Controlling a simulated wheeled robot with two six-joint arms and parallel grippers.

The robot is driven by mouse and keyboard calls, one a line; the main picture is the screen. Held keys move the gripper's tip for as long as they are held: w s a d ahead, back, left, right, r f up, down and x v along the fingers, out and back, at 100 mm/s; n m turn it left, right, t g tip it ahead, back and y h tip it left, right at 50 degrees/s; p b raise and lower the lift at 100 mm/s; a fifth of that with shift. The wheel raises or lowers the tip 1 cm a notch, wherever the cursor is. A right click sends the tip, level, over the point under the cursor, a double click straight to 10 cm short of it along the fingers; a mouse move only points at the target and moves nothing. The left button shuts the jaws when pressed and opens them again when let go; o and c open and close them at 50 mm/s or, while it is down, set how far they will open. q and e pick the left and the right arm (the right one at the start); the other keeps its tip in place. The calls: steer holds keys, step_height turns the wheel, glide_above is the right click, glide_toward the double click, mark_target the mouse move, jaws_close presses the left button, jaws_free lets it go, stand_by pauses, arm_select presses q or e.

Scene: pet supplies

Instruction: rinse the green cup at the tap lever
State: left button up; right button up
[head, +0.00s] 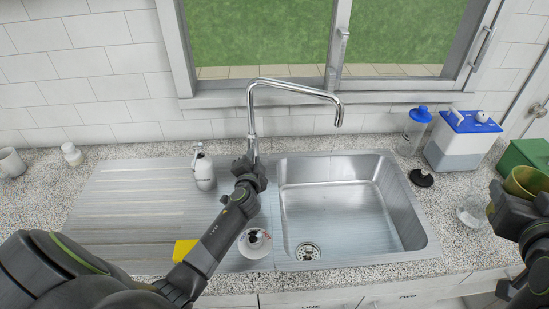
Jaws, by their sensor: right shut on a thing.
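The green cup (527,181), olive in tone, is at the right edge, held above the counter by my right gripper (515,207), which is shut on it. The cup is right of the sink basin (345,205), away from the spout. The chrome tap (290,84) arches over the basin, its spout end above the basin's back part. No water shows below it. My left gripper (246,166) is at the foot of the tap, where it hides the tap lever. I cannot tell whether its fingers are open or shut, or touching the lever.
A soap bottle (204,170), yellow sponge (184,250) and white dish (255,243) are near my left arm. A blue-topped container (460,145), blue-capped bottle (415,130), black lid (422,178) and clear glass (470,213) stand right of the sink. The basin is empty.

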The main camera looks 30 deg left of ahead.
arm_select(q)
steer(key=o, duration=0.3)
arm_select(e)
steer(key=shift+f+b, duration=0.65)
arm_select(q)
steer(key=shift+v, duration=6.05)
steer(key=shift+f, duration=0.1)
arm_select(e)
steer(key=shift+f, duration=0.1)
